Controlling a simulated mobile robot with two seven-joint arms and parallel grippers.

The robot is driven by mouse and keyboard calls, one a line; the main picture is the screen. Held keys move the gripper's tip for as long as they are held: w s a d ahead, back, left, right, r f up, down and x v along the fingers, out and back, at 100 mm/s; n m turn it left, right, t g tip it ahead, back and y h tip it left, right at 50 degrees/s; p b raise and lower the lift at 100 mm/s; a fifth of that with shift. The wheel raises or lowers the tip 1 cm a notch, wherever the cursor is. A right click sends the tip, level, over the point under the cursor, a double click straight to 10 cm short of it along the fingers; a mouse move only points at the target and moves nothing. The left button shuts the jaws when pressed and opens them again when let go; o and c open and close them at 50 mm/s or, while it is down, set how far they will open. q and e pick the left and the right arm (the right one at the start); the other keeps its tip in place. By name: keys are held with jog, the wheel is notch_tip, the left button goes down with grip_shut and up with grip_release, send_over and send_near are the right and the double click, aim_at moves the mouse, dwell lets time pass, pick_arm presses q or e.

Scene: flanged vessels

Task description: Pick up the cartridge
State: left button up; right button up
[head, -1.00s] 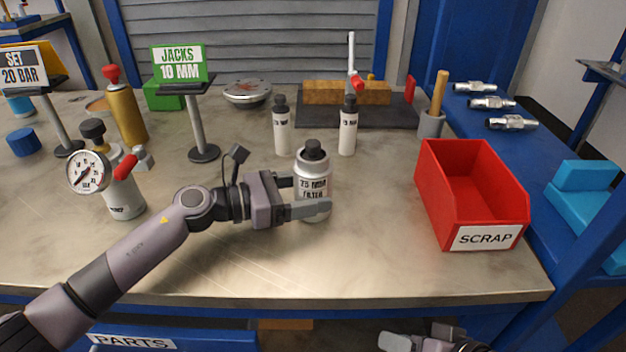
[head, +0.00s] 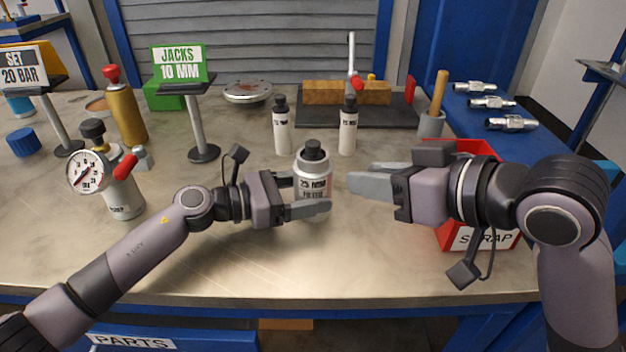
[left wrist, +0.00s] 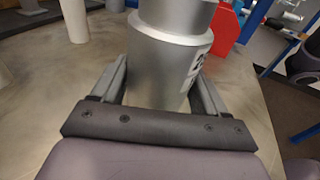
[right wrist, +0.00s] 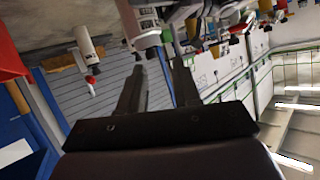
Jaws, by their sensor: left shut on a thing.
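The cartridge (head: 313,168) is a pale cylinder with a dark cap and a 25 mm filter label, upright near the middle of the bench. My left gripper (head: 312,196) is shut on its body from the left. The left wrist view shows its metallic body (left wrist: 165,70) between the two fingers. The head view does not show clearly whether its base touches the bench. My right gripper (head: 357,178) is open and empty, just right of the cartridge and pointing at it. In the right wrist view the cartridge (right wrist: 145,28) shows beyond the right fingertips (right wrist: 153,65).
Two small white bottles (head: 282,132) (head: 347,130) stand behind the cartridge. A red scrap bin (head: 455,238) is partly hidden behind my right arm. A gauge vessel (head: 122,195) and a jacks sign (head: 180,65) stand to the left. The front bench is clear.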

jog(key=w+r+t, duration=0.1)
jog(key=w+r, duration=0.1)
jog(key=h, duration=0.1)
send_near(318, 147)
jog(key=x, duration=0.4)
jog(key=shift+n, duration=0.3)
jog(key=shift+x, duration=2.4)
grip_shut()
